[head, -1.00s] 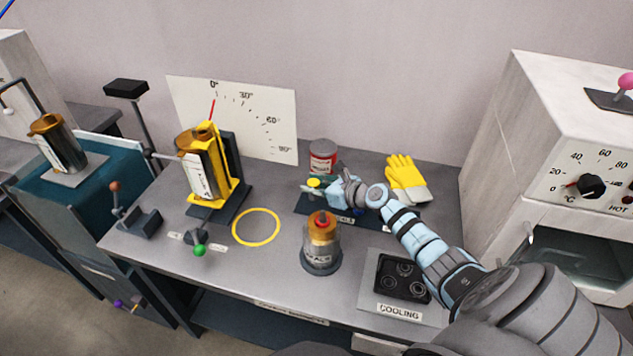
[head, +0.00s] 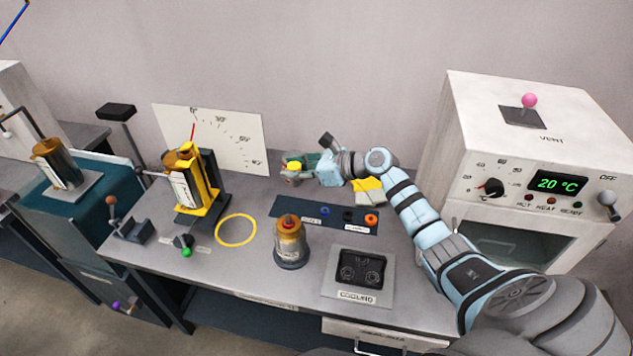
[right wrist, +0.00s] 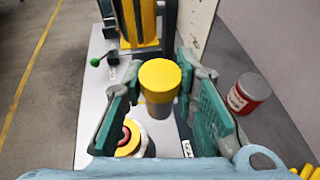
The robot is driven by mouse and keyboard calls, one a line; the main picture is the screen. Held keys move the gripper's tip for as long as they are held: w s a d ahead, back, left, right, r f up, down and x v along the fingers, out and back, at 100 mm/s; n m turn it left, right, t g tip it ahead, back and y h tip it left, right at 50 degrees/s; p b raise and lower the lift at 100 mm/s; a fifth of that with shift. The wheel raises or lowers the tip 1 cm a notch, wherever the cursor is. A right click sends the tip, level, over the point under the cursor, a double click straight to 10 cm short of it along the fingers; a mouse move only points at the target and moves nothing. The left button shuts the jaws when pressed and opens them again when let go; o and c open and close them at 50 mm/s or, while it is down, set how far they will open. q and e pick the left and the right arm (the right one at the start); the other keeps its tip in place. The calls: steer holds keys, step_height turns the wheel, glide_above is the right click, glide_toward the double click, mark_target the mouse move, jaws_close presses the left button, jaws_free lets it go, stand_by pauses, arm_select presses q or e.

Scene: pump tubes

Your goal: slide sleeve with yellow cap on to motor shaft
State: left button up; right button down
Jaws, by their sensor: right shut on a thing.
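The sleeve with the yellow cap (head: 294,166) is held up above the back of the bench. In the right wrist view, the yellow cap (right wrist: 160,75) stands upright over a grey sleeve body between the two green finger pads. My right gripper (head: 300,170) is shut on it. Another copper-coloured cylinder with a red top (head: 290,234) stands upright on a dark base at the front middle. I cannot tell which one carries the motor shaft. My left gripper is not in view.
A dark rack (head: 335,218) with coloured rings lies below the gripper. A cooling plate (head: 342,290) is at the front; a white oven (head: 520,135) stands right. A yellow ring (head: 236,229) marks bare bench. A red can (right wrist: 249,93) shows beside the right finger.

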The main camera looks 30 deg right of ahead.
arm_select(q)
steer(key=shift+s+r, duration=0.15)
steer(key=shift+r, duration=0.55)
arm_select(e)
steer(key=s+a+r+n+g+y, duration=0.1)
steer(key=s+a+n+g+y, duration=0.1)
steer(key=s+a+y, duration=0.1)
steer(key=shift+s+a+r+n, duration=0.4)
steer(key=shift+s+a, duration=0.05)
steer(key=shift+a, duration=0.5)
steer(key=shift+f+b, duration=1.05)
steer(key=shift+f, duration=1.9)
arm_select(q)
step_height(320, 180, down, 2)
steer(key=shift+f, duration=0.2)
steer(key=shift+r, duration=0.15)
arm_select(e)
steer(key=shift+r, duration=0.1)
